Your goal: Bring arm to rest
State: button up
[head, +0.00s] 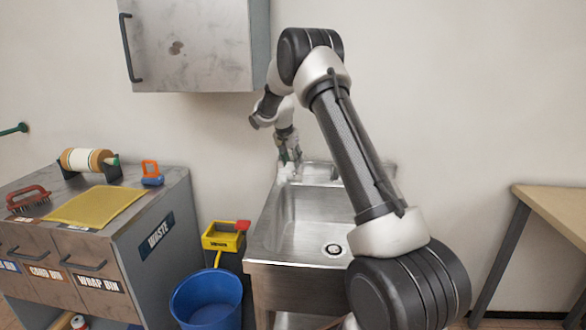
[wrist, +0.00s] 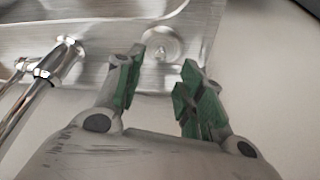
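My arm reaches up from the lower right of the head view and bends down at the back of the sink. My gripper (head: 290,160) hangs over the back left corner of the metal sink (head: 272,215) in the head view. In the wrist view my gripper (wrist: 158,88) has its two green-padded fingers apart, with nothing between them. The sink's metal rim (wrist: 190,45) lies beyond the fingertips. A chrome faucet (wrist: 42,80) is to the left of the fingers. In the head view the faucet is mostly hidden behind my arm.
A wall cabinet (head: 190,45) hangs upper left, near my arm. A blue bucket (head: 207,300) is on the floor. A wooden table (head: 555,205) stands right.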

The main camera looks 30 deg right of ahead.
jog(key=shift+v, duration=0.95)
jog(key=shift+f, duration=0.1)
